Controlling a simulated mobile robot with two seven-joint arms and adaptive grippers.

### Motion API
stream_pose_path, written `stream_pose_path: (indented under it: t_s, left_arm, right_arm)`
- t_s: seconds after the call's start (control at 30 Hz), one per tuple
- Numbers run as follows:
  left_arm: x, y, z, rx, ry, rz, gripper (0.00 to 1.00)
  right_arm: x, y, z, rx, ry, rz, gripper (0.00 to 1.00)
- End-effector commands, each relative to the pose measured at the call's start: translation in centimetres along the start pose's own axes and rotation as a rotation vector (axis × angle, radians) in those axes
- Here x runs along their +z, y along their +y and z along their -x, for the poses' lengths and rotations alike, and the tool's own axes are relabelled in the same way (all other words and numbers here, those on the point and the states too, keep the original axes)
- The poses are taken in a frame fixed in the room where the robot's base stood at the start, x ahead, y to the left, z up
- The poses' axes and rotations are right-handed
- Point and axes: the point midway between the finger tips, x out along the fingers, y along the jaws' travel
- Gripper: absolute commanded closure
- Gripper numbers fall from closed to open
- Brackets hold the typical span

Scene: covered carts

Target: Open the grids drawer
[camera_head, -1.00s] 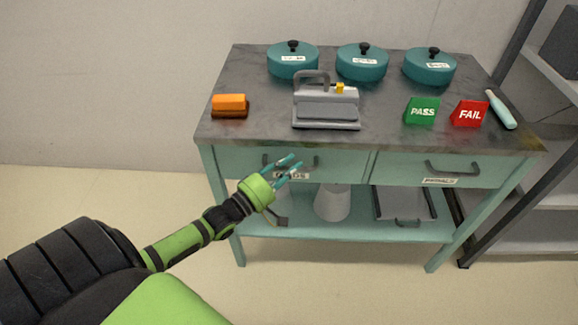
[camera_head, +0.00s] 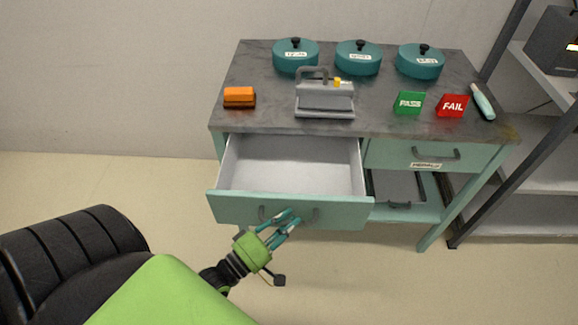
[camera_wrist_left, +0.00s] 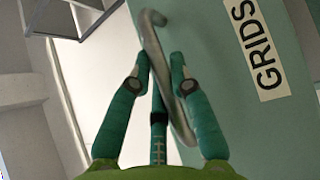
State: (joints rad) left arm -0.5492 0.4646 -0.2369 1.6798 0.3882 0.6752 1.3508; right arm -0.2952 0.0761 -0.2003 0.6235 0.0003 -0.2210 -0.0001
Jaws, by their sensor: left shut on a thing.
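The grids drawer (camera_head: 232,210) is the left drawer of the teal cart and stands pulled out, its pale grey inside showing empty. In the left wrist view its front (camera_wrist_left: 215,80) carries a "GRIDS" label (camera_wrist_left: 253,45). My left gripper (camera_head: 288,221) is at the drawer front, its teal fingers shut on the curved grey handle (camera_wrist_left: 160,70). In the head view the gripper hides part of the handle and the label. My right gripper is not in view.
On the cart top (camera_head: 260,65) stand several teal lidded pots, a grey press (camera_head: 325,98), an orange block (camera_head: 239,97), a green PASS sign (camera_head: 409,103) and a red FAIL sign (camera_head: 452,105). The right drawer (camera_head: 395,155) is shut. A shelf rack stands at right. Floor in front is clear.

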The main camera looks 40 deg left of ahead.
Motion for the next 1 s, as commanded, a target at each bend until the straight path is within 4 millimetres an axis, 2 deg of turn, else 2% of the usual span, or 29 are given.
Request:
stream_pose_path:
  t_s: [0.03,0.2,0.4,0.63,1.0]
  left_arm:
    - [1.2,0.6,1.3,-0.006,0.0,0.001,1.0]
    - [4.5,1.4,4.5,-0.004,-0.001,0.0,1.0]
    - [7.0,2.0,7.0,-0.002,0.0,-0.003,1.0]
    - [8.3,2.3,8.3,0.001,-0.001,-0.005,1.0]
    - [8.4,2.3,8.4,0.002,-0.001,-0.006,1.0]
  right_arm:
    - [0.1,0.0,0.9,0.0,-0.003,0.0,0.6]
    - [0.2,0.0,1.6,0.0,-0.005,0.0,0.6]
    - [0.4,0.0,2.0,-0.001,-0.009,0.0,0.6]
    - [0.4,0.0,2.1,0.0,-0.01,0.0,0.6]
    - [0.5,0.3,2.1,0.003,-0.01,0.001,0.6]
